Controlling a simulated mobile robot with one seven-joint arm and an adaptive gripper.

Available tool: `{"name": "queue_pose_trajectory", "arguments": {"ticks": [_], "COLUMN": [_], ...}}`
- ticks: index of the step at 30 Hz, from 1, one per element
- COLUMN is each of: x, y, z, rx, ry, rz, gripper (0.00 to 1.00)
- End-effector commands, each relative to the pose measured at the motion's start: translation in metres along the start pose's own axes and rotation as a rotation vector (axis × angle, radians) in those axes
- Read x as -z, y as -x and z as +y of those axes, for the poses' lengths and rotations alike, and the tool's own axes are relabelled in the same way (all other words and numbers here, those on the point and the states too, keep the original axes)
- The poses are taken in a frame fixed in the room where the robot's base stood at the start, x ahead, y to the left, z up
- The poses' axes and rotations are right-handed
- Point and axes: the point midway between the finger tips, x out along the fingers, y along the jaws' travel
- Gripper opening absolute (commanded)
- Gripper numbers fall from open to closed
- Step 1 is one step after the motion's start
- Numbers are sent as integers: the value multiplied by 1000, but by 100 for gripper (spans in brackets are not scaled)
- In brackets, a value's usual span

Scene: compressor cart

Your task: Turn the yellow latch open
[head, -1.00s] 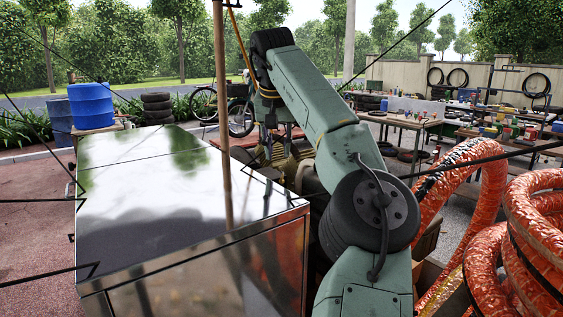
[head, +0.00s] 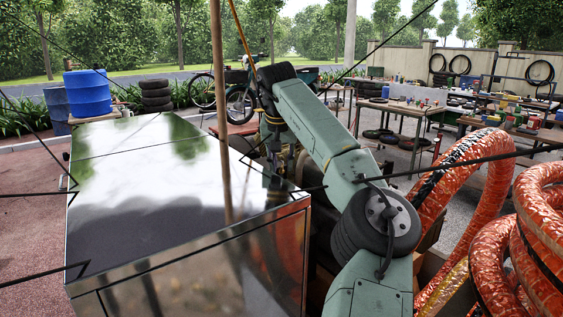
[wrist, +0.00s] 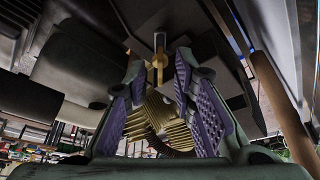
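In the wrist view, the yellow latch (wrist: 159,62) is a small upright yellow bar with a pale end, beneath a dark housing. My gripper (wrist: 159,65) is open, with its two purple-padded fingers apart. The latch shows between the fingertips with gaps at both sides; I cannot tell whether it lies in their depth. In the head view, my gripper (head: 271,165) points down behind the shiny cabinet, in shade and partly hidden. I cannot make out the latch there.
A shiny metal cabinet (head: 140,190) fills the left front, with a wooden pole (head: 221,120) at its far edge. A brass finned part (wrist: 165,118) sits beyond my fingers. Orange hoses (head: 470,190) coil at right. Workbenches (head: 405,107) stand behind.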

Motion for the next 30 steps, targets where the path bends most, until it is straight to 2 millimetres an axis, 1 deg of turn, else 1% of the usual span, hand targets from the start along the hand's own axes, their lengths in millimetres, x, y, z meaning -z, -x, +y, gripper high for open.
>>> {"name": "queue_pose_trajectory", "arguments": {"ticks": [8, 11, 18, 20, 30], "x": [0, 0, 0, 0, 0], "y": [-2, -2, -2, -2, -2], "z": [0, 0, 0, 0, 0], "rx": [0, 0, 0, 0, -1], "ry": [0, 0, 0, 0, 0], "rz": [0, 0, 0, 0, 0], "gripper": [24, 19, 3, 0, 0]}}
